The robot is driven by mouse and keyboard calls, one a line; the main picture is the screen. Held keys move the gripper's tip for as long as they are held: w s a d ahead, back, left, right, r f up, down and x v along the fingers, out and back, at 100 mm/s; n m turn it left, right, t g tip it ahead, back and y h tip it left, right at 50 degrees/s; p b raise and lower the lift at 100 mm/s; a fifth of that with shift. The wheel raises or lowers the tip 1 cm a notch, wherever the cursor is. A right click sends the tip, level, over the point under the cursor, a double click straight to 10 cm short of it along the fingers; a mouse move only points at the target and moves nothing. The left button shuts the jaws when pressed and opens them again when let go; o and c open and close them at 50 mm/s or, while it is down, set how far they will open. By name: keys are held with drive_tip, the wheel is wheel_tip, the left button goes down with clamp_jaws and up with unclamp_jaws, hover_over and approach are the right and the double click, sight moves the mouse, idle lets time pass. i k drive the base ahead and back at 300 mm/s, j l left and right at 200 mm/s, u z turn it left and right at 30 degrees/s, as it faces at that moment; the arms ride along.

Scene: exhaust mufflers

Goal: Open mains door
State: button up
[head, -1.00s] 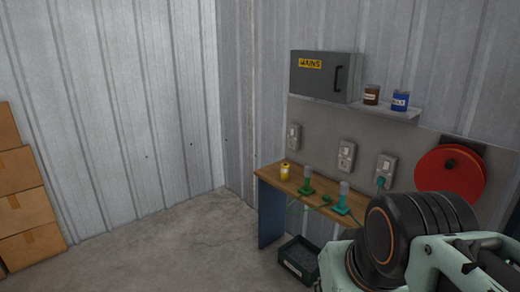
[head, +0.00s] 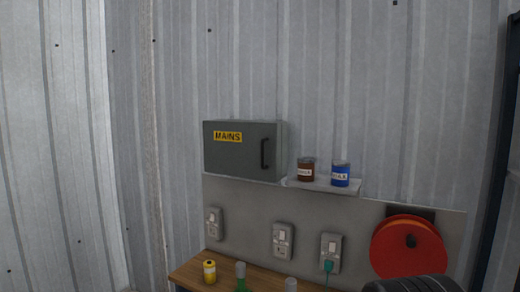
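The grey mains box (head: 243,151) hangs on the corrugated wall above the workbench. Its front door (head: 222,158) is shut and bears a yellow MAINS label (head: 228,137). A black vertical handle (head: 265,153) is near the door's right edge. My gripper is not in view.
A shelf (head: 325,186) right of the box holds a brown can (head: 306,170) and a blue can (head: 341,174). Below are sockets (head: 283,240), a red reel (head: 408,247) and a wooden workbench (head: 187,273) with a yellow can (head: 209,271).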

sight(251, 151)
drive_tip(key=i+j+z, duration=0.95)
drive_tip(key=j+z, duration=0.25)
